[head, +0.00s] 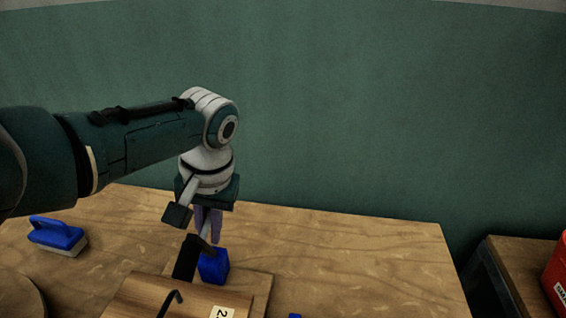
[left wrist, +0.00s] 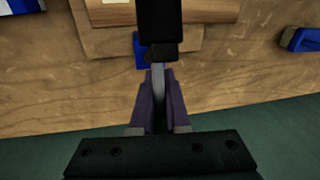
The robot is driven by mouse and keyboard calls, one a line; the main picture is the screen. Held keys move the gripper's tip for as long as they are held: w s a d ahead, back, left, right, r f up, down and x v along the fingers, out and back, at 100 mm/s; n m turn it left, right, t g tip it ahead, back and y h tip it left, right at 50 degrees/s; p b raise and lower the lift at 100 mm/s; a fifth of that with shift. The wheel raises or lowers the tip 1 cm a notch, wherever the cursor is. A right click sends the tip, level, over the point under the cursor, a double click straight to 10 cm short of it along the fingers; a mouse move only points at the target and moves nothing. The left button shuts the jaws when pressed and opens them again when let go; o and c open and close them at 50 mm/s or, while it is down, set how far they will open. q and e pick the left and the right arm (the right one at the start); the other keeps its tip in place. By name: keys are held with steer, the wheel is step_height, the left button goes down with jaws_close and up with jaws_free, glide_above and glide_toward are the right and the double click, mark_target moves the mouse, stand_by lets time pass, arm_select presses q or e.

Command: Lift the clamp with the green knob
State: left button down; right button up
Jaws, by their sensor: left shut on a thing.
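My left gripper (head: 207,236) points down over the table with its purple fingers shut on the grey metal bar of a clamp (head: 185,258). The clamp's black part stands just in front of the fingers, above a wooden block. In the left wrist view the fingers (left wrist: 159,80) sit on both sides of the grey bar (left wrist: 159,82), and the clamp's black part (left wrist: 160,22) lies beyond their tips. A blue block (head: 213,268) is close beside the fingertips. No green knob shows in either view. My right gripper is not seen.
A wooden block (head: 165,300) with a white label lies on a board on the wooden table (head: 340,260). A blue-handled brush (head: 57,234) lies at the left. The table's right side is mostly clear. A red container (head: 556,275) stands on another surface at far right.

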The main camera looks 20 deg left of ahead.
mark_target(209, 216)
arm_select(q)
steer(key=c, duration=0.9)
jaws_free()
steer(key=shift+r, duration=0.1)
steer(key=shift+r+p, duration=0.35)
steer(key=r+p, duration=0.1)
steer(key=r, duration=0.1)
steer(key=d+r+p, duration=0.1)
steer(key=r, duration=0.2)
steer(key=r+p, duration=0.1)
steer(key=r, duration=0.1)
steer(key=shift+d+r, duration=0.25)
steer(key=shift+d, duration=0.05)
steer(key=shift+d+r, duration=0.15)
steer(key=shift+r, duration=0.5)
